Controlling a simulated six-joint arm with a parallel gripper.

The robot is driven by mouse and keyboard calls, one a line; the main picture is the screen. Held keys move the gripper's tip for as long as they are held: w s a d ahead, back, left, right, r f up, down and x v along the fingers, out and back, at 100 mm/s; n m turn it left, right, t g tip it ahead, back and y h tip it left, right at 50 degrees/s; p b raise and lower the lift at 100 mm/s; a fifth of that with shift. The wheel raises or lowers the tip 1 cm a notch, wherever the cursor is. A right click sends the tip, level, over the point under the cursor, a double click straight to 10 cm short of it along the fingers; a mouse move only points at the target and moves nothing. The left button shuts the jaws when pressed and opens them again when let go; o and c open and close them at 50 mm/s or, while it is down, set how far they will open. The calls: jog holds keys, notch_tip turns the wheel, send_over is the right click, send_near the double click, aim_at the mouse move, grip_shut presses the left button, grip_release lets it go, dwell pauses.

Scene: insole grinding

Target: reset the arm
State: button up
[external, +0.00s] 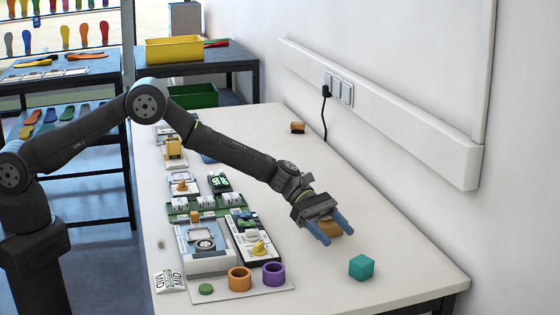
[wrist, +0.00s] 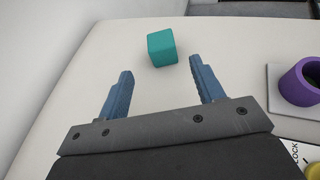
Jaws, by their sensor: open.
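My gripper (external: 334,231) is at the end of my outstretched arm, over the right part of the white table, with its two blue fingers apart. In the wrist view the fingers (wrist: 160,88) are spread with nothing between them. A teal cube (external: 361,267) sits on the table just beyond the fingertips, apart from them; it also shows in the wrist view (wrist: 162,48). A small brown block (external: 330,228) shows behind the fingers in the external view, partly hidden by them; I cannot tell its exact distance from them.
A board with instruments (external: 207,245) lies left of my gripper, with an orange ring (external: 240,279) and a purple ring (external: 274,273) at its front. A brown block (external: 297,127) lies farther back. The wall (external: 420,225) borders the table's right side. The table between is mostly clear.

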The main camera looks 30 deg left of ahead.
jog(key=x, duration=0.7)
jog(key=shift+s+d+f, duration=0.15)
jog(key=shift+s+f, duration=0.05)
jog(key=shift+f, duration=0.05)
notch_tip(320, 180, up, 5)
jog(key=shift+f, duration=0.25)
jog(key=s+a+r, duration=0.2)
jog(key=s+r, duration=0.5)
jog(key=s, duration=0.5)
jog(key=w+a+r+n+t, duration=0.2)
jog(key=w+a+n+t, duration=0.55)
jog(key=w+a, duration=1.25)
jog(key=w+a+f+n+t+y, duration=0.1)
jog(key=w+a+n+t, duration=0.1)
jog(key=a, duration=0.8)
jog(key=w+a+f+n+t+y, duration=0.1)
jog(key=w+a+n+t, duration=0.2)
jog(key=w+a, duration=0.4)
jog(key=a+t, duration=0.1)
jog(key=a, duration=0.3)
jog(key=shift+w+a+t+y, duration=0.2)
jog(key=shift+w+t+y, duration=0.1)
jog(key=shift+w+t, duration=0.05)
jog(key=shift+d+f, duration=0.15)
